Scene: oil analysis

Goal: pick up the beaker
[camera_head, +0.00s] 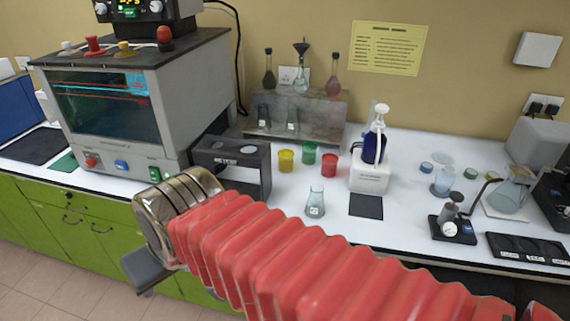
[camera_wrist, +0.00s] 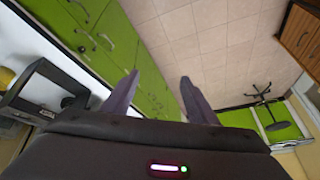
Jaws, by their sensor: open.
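A small clear glass beaker (camera_head: 315,203) stands upright on the white counter, right of the black device and in front of the colored jars. Two more small glass vessels (camera_head: 263,114) stand on the grey rack at the back. My gripper (camera_wrist: 159,77) is open and empty in the wrist view, with its two dark fingers apart over the green cabinet fronts and floor. In the head view, my gripper (camera_head: 148,272) shows only partly, off the counter's front edge to the left of the beaker. The beaker is not visible in the wrist view.
A black device (camera_head: 233,158) stands left of the beaker. Yellow (camera_head: 286,161), green and red jars sit behind it. A white pump-bottle stand (camera_head: 370,177) and black pad (camera_head: 366,205) are to its right. A large grey oven (camera_head: 115,105) fills the left.

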